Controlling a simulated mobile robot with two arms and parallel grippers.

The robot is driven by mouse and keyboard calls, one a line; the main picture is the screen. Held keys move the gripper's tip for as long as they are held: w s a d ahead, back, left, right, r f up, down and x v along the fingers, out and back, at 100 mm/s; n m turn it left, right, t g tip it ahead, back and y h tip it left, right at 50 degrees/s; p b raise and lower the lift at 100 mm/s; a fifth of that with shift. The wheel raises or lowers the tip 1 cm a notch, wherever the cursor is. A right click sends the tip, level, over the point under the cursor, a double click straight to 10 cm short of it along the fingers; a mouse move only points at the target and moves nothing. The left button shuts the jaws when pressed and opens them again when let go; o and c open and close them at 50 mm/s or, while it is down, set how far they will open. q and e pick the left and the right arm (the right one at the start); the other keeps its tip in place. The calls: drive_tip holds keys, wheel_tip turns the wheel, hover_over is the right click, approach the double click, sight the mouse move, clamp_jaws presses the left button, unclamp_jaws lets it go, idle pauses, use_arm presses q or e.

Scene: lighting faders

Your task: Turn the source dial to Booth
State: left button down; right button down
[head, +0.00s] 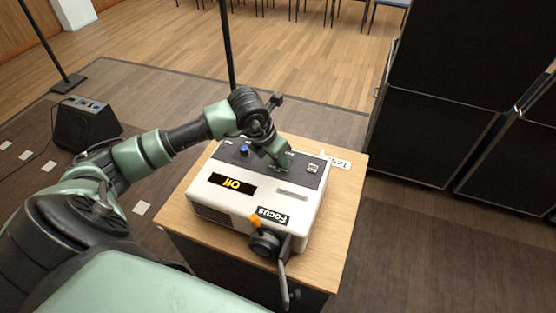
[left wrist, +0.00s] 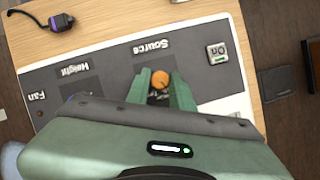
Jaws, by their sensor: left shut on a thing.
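The source dial (left wrist: 160,79) is a round orange knob below the upside-down "Source" label on the dark top panel, seen in the left wrist view. My left gripper (left wrist: 164,90) has one green finger on each side of the dial and is shut on it. In the head view my left gripper (head: 284,164) reaches down onto the panel of the white box (head: 214,205) and hides the dial. The dial's pointer and position marks are not readable; part of the lettering beside it is covered by the fingers. My right gripper is not in view.
The box stands on a wooden table (head: 322,255). Black cases (head: 420,135) stand at right.

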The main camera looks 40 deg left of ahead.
use_arm(q)
drive_tip(key=n+y+b, duration=0.1)
drive_tip(key=n+b, duration=0.1)
drive_tip(key=n, duration=0.1)
drive_tip(key=shift+w+d, duration=0.1)
drive_tip(key=shift+d, duration=0.05)
drive_tip(key=shift+r+n+y+b, duration=0.1)
drive_tip(key=shift+n+y+b, duration=0.35)
drive_tip(key=shift+n, duration=0.45)
drive_tip(key=c, duration=1.3)
unclamp_jaws()
drive_tip(key=shift+o, duration=0.2)
